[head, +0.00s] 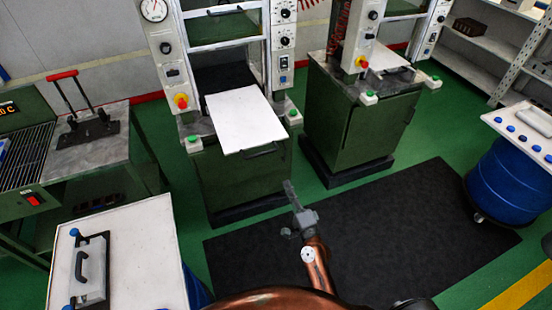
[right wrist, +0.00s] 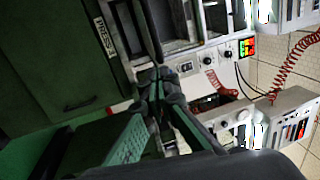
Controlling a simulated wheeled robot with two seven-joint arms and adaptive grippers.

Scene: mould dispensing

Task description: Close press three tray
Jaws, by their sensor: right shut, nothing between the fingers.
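A white press tray (head: 246,117) is slid out from the front of the nearer green press (head: 240,188) in the head view. It has a dark handle (head: 260,152) along its front edge. My right gripper (head: 289,184) is in front of and below the tray, just right of its handle, apart from it. It is shut and empty. It also shows in the right wrist view (right wrist: 160,76), where a PRESS label (right wrist: 105,37) is on a green front; I cannot read a number. My left gripper is out of view.
A second green press (head: 355,125) stands to the right, with its own light tray (head: 385,60). Green and red buttons flank the presses. A blue drum (head: 505,185) stands at right, a white-topped table (head: 140,250) at lower left. A black mat (head: 400,225) covers open floor.

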